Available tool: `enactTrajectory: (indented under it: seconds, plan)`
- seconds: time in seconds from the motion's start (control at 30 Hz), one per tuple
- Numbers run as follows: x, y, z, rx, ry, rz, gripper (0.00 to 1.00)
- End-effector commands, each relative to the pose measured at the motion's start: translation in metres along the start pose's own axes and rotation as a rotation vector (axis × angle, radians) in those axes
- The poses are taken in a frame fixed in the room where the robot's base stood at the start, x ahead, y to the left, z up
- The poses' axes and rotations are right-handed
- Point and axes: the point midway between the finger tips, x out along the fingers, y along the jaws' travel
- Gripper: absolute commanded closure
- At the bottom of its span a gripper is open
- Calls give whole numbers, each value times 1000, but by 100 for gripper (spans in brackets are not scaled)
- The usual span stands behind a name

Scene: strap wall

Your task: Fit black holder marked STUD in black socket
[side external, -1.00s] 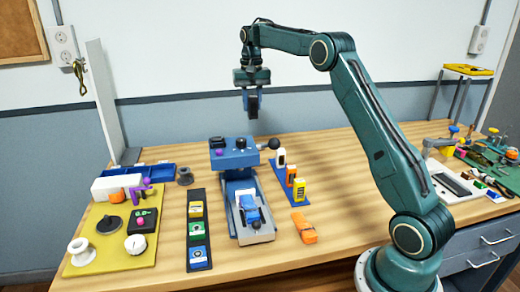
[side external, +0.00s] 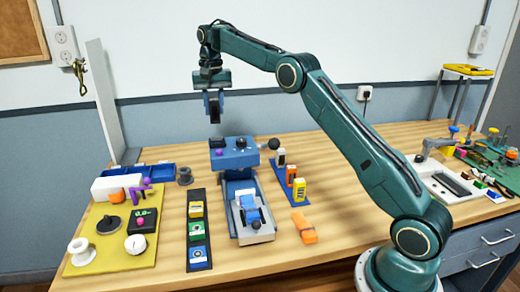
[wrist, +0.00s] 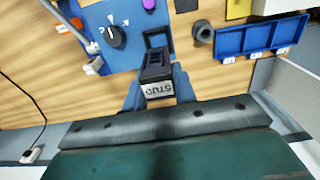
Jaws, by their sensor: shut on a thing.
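My gripper (side external: 214,108) is shut on the black holder marked STUD (wrist: 156,70). In the wrist view the holder sits between the two blue-grey fingers, with its white STUD label facing the camera and reading upside down. The black socket (side external: 217,143) is on the left part of the blue machine's top. In the wrist view the socket (wrist: 157,36) shows as a dark square frame just beyond the holder, which partly covers it. In the side view the gripper hangs above the socket with a clear gap.
The blue machine (side external: 238,161) has a dark knob (wrist: 114,36) and a purple button (wrist: 149,4) on top. A lever with a black ball (side external: 274,143) sticks out at its right. A blue bin tray (wrist: 262,37) and a dark ring (wrist: 202,31) stand beside it.

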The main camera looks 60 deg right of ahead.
Motion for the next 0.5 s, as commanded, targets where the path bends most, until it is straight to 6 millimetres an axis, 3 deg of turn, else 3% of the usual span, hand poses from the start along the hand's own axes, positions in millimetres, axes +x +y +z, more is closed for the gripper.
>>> enactTrajectory:
  seconds: [0.5]
  plan:
    - [38,0,0,0,0,0,98]
